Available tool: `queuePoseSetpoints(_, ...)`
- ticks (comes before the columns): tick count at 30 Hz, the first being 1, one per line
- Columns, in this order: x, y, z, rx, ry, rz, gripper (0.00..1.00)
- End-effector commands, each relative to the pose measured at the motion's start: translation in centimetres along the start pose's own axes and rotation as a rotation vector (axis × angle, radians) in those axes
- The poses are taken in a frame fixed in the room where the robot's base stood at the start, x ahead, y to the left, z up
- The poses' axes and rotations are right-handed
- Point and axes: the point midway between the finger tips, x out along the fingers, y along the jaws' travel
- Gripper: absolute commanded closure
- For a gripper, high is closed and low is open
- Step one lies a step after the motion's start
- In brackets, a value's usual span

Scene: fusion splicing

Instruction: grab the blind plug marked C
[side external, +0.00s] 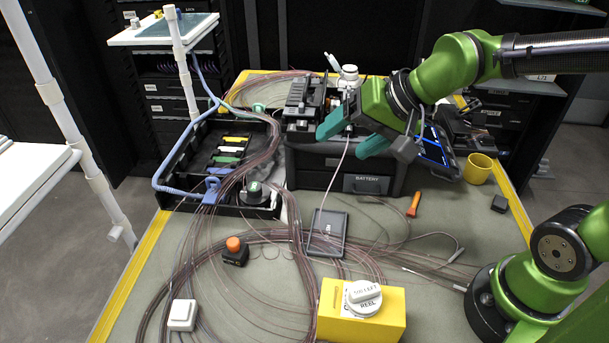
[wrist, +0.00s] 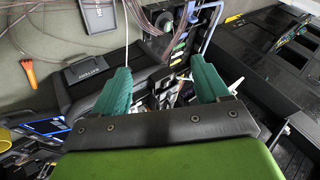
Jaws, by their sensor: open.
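My gripper (side external: 340,146) is open and empty, its two teal fingers raised above the black splicer case (side external: 305,160) with the battery drawer. In the wrist view the fingers (wrist: 160,65) stand wide apart with nothing clasped between them. I cannot read a letter C on anything, so I cannot tell which object is the blind plug marked C. Small candidates are a black round piece with a green top (side external: 254,193) at the black tray's front corner, a black block with an orange knob (side external: 235,250) on the mat, and a small dark block (side external: 500,203) at the right.
A black tray (side external: 175,188) of coloured pieces lies left of the case. Loose dark fibre loops cross the mat.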

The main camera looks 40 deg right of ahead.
Motion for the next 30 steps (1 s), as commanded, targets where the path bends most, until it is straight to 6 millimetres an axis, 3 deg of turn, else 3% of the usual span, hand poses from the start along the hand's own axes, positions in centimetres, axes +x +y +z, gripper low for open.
queuePoseSetpoints(3, 4.8, -2.3, 2.2, 0.198, -0.059, -0.053, 0.26)
queuePoseSetpoints(6, 7.8, -4.5, 4.4, 0.417, -0.116, -0.117, 0.26)
queuePoseSetpoints(10, 9.6, -7.6, 6.6, 0.750, -0.202, -0.199, 0.26)
queuePoseSetpoints(18, 7.8, -12.5, 7.3, 1.356, -0.348, -0.310, 0.26)
queuePoseSetpoints(30, 3.0, -15.1, 4.5, 1.847, -0.468, -0.374, 0.26)
